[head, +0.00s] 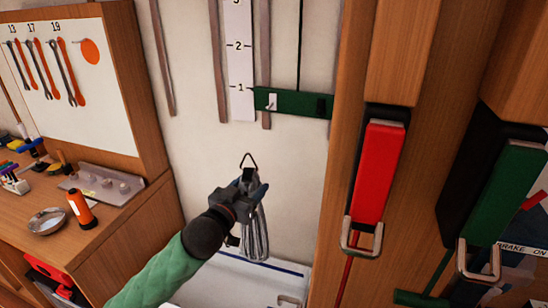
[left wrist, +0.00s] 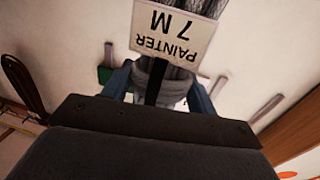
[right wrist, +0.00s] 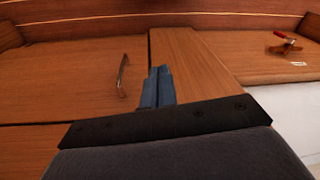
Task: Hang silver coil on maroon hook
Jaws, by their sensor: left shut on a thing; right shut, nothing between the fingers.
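A green board (head: 294,103) on the wall above carries a pale hook (head: 271,101) and a dark hook (head: 321,105); I cannot make out maroon on either. My right gripper (right wrist: 157,75) is shut and empty.
A wooden post (head: 350,60) and red (head: 379,170) and green (head: 505,190) blocks with metal loops stand right of the coil. A workbench (head: 110,215) with an orange bottle (head: 81,208) and bowl is left. Wall is clear between coil and board.

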